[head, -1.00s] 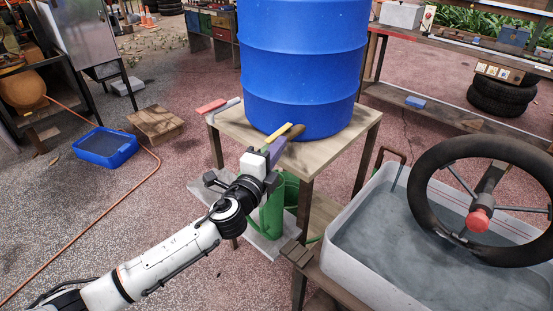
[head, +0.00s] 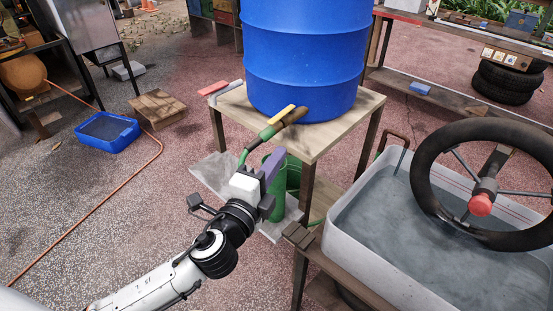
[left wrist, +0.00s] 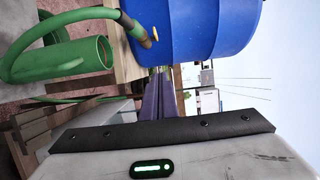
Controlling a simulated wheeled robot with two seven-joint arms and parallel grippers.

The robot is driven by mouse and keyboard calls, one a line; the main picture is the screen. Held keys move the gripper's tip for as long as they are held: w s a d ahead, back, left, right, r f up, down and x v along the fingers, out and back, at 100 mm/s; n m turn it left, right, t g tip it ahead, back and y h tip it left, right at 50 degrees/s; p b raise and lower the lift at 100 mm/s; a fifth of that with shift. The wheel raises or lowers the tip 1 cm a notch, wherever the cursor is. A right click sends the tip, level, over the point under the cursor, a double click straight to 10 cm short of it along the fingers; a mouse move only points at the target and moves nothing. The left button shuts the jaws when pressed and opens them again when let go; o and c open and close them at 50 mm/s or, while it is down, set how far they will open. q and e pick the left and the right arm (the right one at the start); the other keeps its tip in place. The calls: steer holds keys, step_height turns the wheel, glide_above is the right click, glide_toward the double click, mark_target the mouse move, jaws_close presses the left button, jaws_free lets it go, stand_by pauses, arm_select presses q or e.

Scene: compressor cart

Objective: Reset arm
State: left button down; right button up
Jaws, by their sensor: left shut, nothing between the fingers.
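My left gripper (head: 274,163) is shut and empty, its purple fingers pressed together in front of the wooden stand. The fingers also show in the left wrist view (left wrist: 161,97). A blue barrel (head: 303,55) stands on the stand's top. A tap with a yellow handle (head: 280,115) sticks out low on the barrel, a little beyond my fingertips. A green hose (left wrist: 80,15) runs from the tap. A green can (head: 277,203) stands below, partly hidden behind my gripper. My right gripper is in neither view.
A white tub of water (head: 385,265) with a black steering wheel (head: 424,205) above it stands at the right. The wooden stand (head: 330,142) is close ahead. A blue tray (head: 107,132) and an orange hose (head: 95,205) lie on the ground at left, with open ground between.

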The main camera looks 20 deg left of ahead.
arm_select(q)
steer(key=s+f+n+g, duration=0.3)
steer(key=s+f+n, duration=0.1)
steer(key=f, duration=0.5)
steer(key=s+f+n+g, duration=0.25)
steer(key=s+f, duration=0.25)
steer(key=f, duration=0.4)
steer(key=s+d+f+n+g+h, duration=0.1)
steer(key=s+f+n+g, duration=0.3)
steer(key=s+f+n, duration=0.6)
steer(key=s+f, duration=0.2)
steer(key=s, duration=0.4)
steer(key=shift+d, duration=0.2)
